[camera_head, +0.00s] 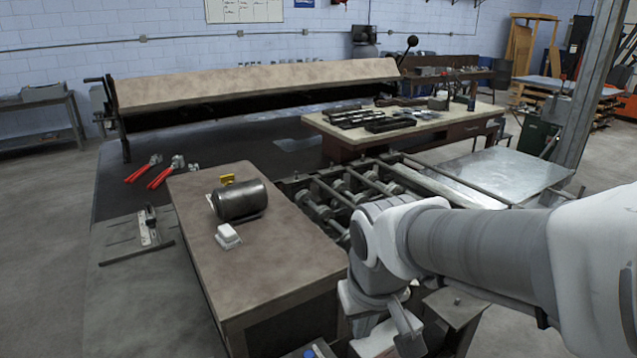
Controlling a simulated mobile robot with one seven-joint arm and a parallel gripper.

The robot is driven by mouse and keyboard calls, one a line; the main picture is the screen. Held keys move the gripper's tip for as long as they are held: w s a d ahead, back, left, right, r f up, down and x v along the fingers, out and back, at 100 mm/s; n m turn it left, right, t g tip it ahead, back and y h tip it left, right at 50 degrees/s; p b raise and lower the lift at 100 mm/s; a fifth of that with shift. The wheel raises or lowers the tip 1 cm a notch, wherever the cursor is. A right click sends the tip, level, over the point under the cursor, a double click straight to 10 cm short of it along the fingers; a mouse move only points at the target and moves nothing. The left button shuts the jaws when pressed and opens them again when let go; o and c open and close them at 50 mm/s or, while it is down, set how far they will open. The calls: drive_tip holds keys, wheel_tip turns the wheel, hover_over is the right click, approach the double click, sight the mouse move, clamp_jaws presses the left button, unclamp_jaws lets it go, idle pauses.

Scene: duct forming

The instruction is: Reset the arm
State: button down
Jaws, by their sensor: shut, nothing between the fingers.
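My white and grey arm reaches in from the right edge of the head view and bends downward near the bottom centre, to the right of a brown workbench (270,285). The arm's lowest visible part is at the bottom edge. My gripper's fingers are not visible; the arm's end is hidden or out of the picture. On the workbench lie a dark metal cylinder (240,201) on its side, a small yellow item (227,179) behind it, and a small white object (228,236). The arm is apart from all three.
A roller machine (335,196) stands close behind my arm, with a metal sheet (497,173) to its right. A long bending brake (250,84) and a table with dark trays (424,131) are farther back. Red-handled tools (144,169) lie left. A grey post (592,85) rises right.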

drive_tip(key=s+d+r+m+t, duration=0.2)
drive_tip(key=s+d+r, duration=0.4)
drive_tip(key=s+d, duration=0.1)
drive_tip(key=shift+s+d+r+m, duration=0.15)
drive_tip(key=shift+d+r+m, duration=0.1)
drive_tip(key=shift+m, duration=0.15)
idle(0.6)
